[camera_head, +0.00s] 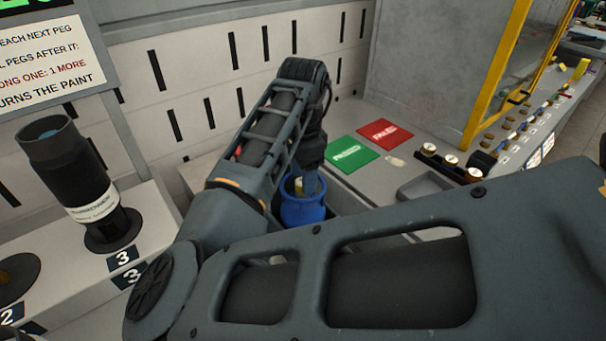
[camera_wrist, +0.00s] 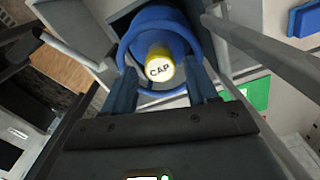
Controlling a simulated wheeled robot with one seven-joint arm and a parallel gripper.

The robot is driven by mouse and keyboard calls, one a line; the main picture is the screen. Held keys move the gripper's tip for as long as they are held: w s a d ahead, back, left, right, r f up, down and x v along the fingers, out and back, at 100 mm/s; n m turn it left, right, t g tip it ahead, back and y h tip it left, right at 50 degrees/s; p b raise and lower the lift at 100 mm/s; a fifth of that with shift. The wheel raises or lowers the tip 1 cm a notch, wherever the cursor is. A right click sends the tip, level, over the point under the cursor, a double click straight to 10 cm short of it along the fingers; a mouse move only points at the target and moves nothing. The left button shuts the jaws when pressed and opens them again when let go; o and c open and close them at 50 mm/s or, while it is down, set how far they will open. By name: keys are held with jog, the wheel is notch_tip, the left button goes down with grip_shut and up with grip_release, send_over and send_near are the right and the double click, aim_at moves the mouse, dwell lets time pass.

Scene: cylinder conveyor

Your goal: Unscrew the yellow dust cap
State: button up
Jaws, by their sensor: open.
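A yellow cap (camera_wrist: 159,66) with a pale top marked CAP lies inside a blue round container (camera_wrist: 178,18) in the wrist view. In the head view the blue container (camera_head: 304,209) stands in a recess, with a bit of the yellow cap (camera_head: 298,186) showing at its mouth. My gripper (camera_wrist: 163,88) is open, its two blue fingers reaching toward the container's mouth on either side of the cap. A gap shows between the fingers and the cap in the wrist view. Whether the cap is attached to anything below is hidden.
A green pad (camera_head: 353,154) and a red pad (camera_head: 385,133) lie on the grey counter behind the container. A dark cylinder (camera_head: 82,190) stands on the numbered ledge at left. A grey tray (camera_head: 425,187) and a rack with white-topped pieces (camera_head: 451,161) lie at right.

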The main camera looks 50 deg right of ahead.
jog(key=shift+f, duration=0.1)
dwell(0.3)
jog(key=shift+s+f+b, duration=0.1)
jog(key=shift+f+b, duration=0.35)
jog(key=shift+f, duration=0.9)
jog(key=shift+r, duration=0.1)
jog(key=shift+r, duration=0.2)
jog(key=shift+f, duration=0.1)
jog(key=shift+c, duration=0.5)
